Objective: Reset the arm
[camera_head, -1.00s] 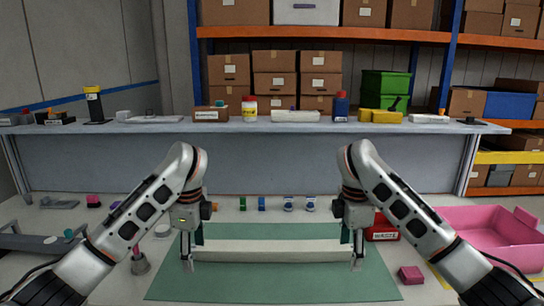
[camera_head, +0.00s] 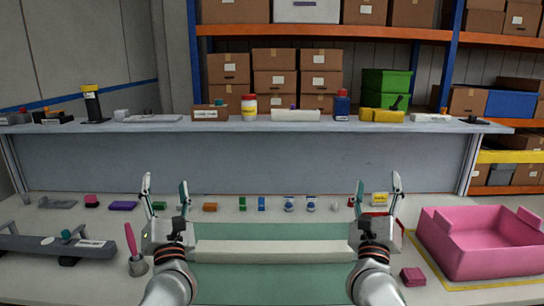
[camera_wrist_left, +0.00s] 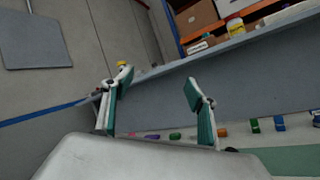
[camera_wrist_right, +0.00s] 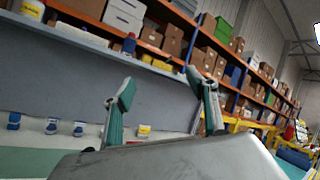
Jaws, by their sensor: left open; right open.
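My left gripper (camera_head: 166,199) is raised above the left part of the table, fingers pointing up, open and empty. It also shows in the left wrist view (camera_wrist_left: 160,112) with its two fingers apart. My right gripper (camera_head: 377,199) is raised the same way on the right side, open and empty, and shows in the right wrist view (camera_wrist_right: 163,108). The long pale dashboard module (camera_head: 272,252) lies on the green mat (camera_head: 272,285) between the two arms. Neither gripper touches it. Its ends are hidden behind my arms.
A pink bin (camera_head: 485,250) stands at the right, with a small pink block (camera_head: 412,277) beside it. Several small coloured parts line the back of the table, including a blue one (camera_head: 262,204). A grey fixture (camera_head: 60,245) lies at the left. A raised shelf (camera_head: 270,126) runs behind.

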